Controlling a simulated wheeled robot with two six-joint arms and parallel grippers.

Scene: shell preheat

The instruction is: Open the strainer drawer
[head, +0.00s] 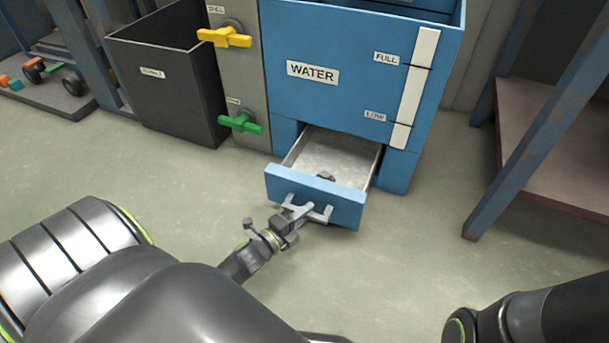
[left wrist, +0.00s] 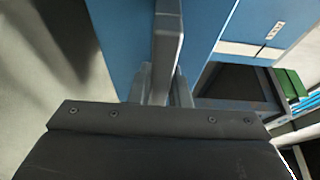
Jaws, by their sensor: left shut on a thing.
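The strainer drawer is a blue-fronted drawer (head: 345,203) low in the blue water tank (head: 350,95). It stands pulled out, with its pale grey inside (head: 335,155) showing and a small dark thing (head: 326,177) just behind the front. My left gripper (head: 300,213) is shut on the drawer's grey handle (head: 325,214), at the middle of the front. In the left wrist view the handle bar (left wrist: 168,45) runs between the fingers, against the blue front (left wrist: 120,50). Of my right arm, only a dark link shows at the lower right in the head view; its gripper is out of view.
A dark bin (head: 170,90) stands left of the tank, beside a grey panel with a yellow valve handle (head: 224,38) and a green one (head: 240,123). A blue-framed rack (head: 555,120) stands at the right. The floor (head: 410,240) before the drawer is clear.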

